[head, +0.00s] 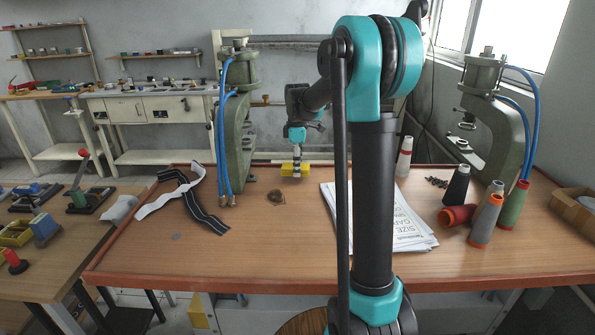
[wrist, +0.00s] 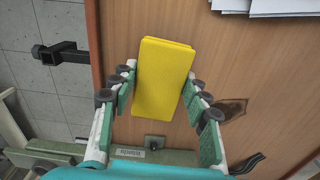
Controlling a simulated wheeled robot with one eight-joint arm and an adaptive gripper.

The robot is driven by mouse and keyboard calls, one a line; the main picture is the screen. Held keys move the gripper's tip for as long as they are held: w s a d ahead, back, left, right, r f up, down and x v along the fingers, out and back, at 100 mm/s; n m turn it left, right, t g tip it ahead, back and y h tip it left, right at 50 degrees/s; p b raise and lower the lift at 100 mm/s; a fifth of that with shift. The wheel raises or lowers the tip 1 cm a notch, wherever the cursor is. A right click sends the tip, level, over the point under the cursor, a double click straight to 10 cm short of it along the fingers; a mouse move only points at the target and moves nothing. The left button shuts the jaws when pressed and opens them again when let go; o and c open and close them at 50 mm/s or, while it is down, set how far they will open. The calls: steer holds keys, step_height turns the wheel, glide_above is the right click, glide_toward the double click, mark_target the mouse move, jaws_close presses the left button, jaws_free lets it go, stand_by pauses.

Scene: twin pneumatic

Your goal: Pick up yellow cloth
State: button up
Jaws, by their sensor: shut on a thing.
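The yellow cloth (head: 290,170) is a folded, flat rectangular pad near the back edge of the wooden table (head: 265,240). In the wrist view, the cloth (wrist: 165,75) lies between the two finger rows of my gripper (wrist: 160,88), slightly tilted. My gripper (head: 297,165) points down and is shut on the cloth. I cannot tell from the head view whether the cloth touches the table or is just above it. The fingers hide part of it.
A green press (head: 237,130) with blue hoses stands left of my gripper, and another press (head: 495,120) at the right. The table's front middle is clear.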

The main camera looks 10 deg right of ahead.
step_height(320, 180, up, 18)
stand_by(0.3)
